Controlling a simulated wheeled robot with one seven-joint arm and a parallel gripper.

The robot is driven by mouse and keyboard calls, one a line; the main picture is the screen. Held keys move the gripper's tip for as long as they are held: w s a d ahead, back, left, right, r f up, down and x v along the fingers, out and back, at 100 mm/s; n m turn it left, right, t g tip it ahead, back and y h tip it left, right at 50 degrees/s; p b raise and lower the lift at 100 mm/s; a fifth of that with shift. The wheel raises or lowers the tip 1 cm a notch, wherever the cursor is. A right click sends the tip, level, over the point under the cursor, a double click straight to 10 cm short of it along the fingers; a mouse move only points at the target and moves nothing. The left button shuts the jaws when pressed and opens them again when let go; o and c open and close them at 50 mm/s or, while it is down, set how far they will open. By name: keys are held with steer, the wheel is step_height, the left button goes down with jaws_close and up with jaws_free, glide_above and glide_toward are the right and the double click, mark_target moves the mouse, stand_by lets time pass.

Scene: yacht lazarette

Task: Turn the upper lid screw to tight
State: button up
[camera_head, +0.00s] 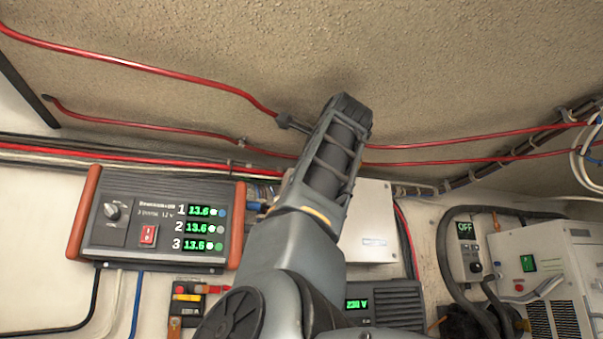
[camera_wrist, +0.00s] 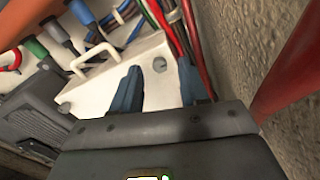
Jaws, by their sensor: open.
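A white box (camera_wrist: 100,92) fills the middle of the wrist view, with a pale handle-like loop (camera_wrist: 92,60) on it. A small dark round piece (camera_wrist: 159,64), which looks like a lid screw, sits on the box near its edge with cables. I cannot tell its turn angle or whether it is the upper one. My gripper (camera_wrist: 160,68) is open, its two blue-grey fingers on either side of this round piece. Whether they touch it is unclear. In the head view the white box (camera_head: 372,238) is partly hidden behind my arm, and the gripper and screws are not visible.
Red cables (camera_wrist: 292,70) run close along the right of my gripper beside a rough wall. A charger panel with green digits (camera_head: 150,222) hangs left of the box. A display unit (camera_head: 385,303) sits below. A white unit (camera_head: 535,265) and black hose (camera_head: 442,250) stand right.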

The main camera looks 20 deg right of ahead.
steer(key=s+b, duration=0.2)
steer(key=s, duration=0.4)
steer(key=shift+s, duration=0.25)
steer(key=shift+f, duration=0.1)
